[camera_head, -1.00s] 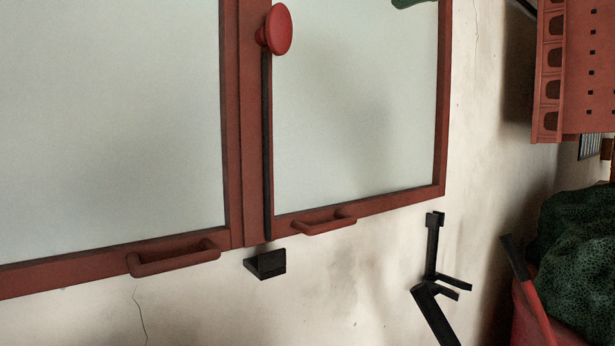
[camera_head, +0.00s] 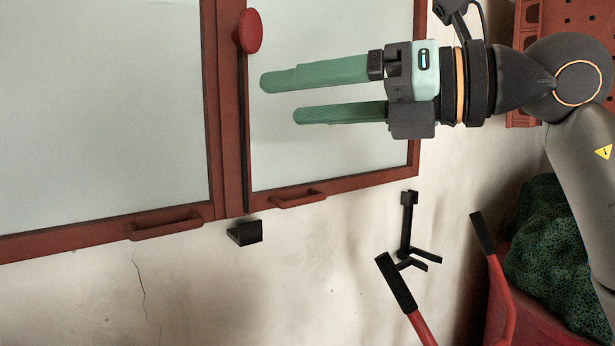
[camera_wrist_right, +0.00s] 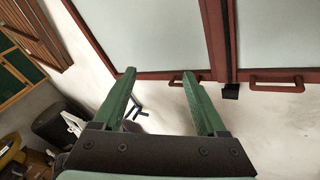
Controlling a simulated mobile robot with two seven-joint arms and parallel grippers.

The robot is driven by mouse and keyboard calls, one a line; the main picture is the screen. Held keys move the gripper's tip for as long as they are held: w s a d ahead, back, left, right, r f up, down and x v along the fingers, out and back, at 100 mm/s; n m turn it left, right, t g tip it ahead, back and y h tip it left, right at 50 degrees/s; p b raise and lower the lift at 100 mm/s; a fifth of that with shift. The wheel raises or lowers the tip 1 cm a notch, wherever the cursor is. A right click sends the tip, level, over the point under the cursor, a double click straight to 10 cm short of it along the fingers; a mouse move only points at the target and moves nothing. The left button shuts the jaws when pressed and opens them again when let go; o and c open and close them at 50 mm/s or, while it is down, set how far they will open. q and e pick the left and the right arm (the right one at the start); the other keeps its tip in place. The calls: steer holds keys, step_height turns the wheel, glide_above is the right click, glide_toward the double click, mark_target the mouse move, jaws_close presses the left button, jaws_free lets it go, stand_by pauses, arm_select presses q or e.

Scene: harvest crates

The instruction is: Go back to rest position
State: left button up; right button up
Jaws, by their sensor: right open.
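My right gripper (camera_head: 276,98) comes in from the right in the head view, in front of the right pane of a red-framed window (camera_head: 233,110). Its two green fingers are apart with nothing between them. In the right wrist view the gripper (camera_wrist_right: 160,80) is also open and empty, with the window frame and wall beyond it. My left gripper is not in view.
The window has a red knob (camera_head: 250,31) and red handles (camera_head: 165,224). A black bracket (camera_head: 245,233) and a black wall hook (camera_head: 407,230) are on the wall. Red-armed, black-gripped handles (camera_head: 398,284) and a dark green sack (camera_head: 548,245) are at lower right.

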steer(key=w+d+f+m+t+h+p, duration=0.2)
steer(key=w+d+f+m+t, duration=0.15)
steer(key=f+m, duration=0.85)
steer(key=w+d+f+m+t+h+p, duration=0.25)
steer(key=d+f+m+t, duration=0.2)
steer(key=f+m, duration=0.75)
steer(key=w+d+f+m+t+h+p, duration=0.25)
steer(key=d+f+m+t, duration=0.2)
steer(key=f+m, duration=0.75)
steer(key=s+d+f+m+g+h, duration=0.2)
steer(key=s+f+h, duration=0.15)
steer(key=f, duration=0.55)
steer(key=s+d+f+m+g+h, duration=0.15)
steer(key=s+f, duration=0.25)
steer(key=f, duration=0.5)
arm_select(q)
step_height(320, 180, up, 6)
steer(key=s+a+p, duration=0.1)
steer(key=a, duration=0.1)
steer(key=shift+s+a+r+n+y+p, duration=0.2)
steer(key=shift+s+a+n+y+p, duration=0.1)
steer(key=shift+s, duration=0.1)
arm_select(e)
steer(key=s+f+m+g+h, duration=0.1)
steer(key=s+f+g, duration=0.5)
steer(key=s+f, duration=0.6)
steer(key=s+d+m, duration=0.1)
steer(key=s, duration=0.2)
steer(key=shift+s+m, duration=0.35)
steer(key=shift+s, duration=0.05)
